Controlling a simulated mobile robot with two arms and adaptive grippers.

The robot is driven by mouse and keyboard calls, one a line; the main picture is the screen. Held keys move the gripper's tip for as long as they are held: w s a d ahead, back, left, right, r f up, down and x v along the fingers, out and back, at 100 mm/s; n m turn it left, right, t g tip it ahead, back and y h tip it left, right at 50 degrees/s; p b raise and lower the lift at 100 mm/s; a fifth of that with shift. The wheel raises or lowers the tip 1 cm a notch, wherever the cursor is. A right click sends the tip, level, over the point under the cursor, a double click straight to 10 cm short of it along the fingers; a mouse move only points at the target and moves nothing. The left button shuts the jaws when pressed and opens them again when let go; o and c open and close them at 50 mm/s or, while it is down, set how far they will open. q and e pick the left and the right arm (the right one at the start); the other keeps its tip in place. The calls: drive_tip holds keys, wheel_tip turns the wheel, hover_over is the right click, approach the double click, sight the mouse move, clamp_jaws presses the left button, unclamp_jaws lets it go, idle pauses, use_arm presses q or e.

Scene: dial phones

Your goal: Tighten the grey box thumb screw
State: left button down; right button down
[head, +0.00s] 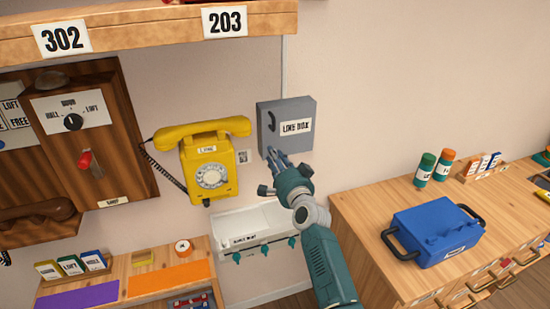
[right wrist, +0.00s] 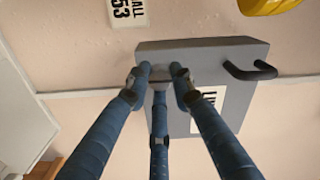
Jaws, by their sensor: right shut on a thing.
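The grey box (head: 298,109), labelled "LINE BOX", is fixed to the wall right of the yellow phone. It also fills the middle of the right wrist view (right wrist: 225,92). My right gripper (head: 277,157) is at the box's lower left edge. In the right wrist view, its fingertips (right wrist: 160,76) close around a small grey piece at the box's edge, which looks like the thumb screw (right wrist: 160,73). The fingers hide most of it, so I cannot tell how far it is turned. My left gripper is not in view.
A yellow dial phone (head: 203,155) hangs just left of the box, its coiled cord on its left. A white shelf with hooks (head: 233,222) is below. A wooden counter at right holds a blue case (head: 436,232). The wall right of the box is bare.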

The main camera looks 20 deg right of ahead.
drive_tip(key=c, duration=1.5)
unclamp_jaws()
drive_tip(key=s, duration=1.2)
drive_tip(key=shift+d, duration=0.25)
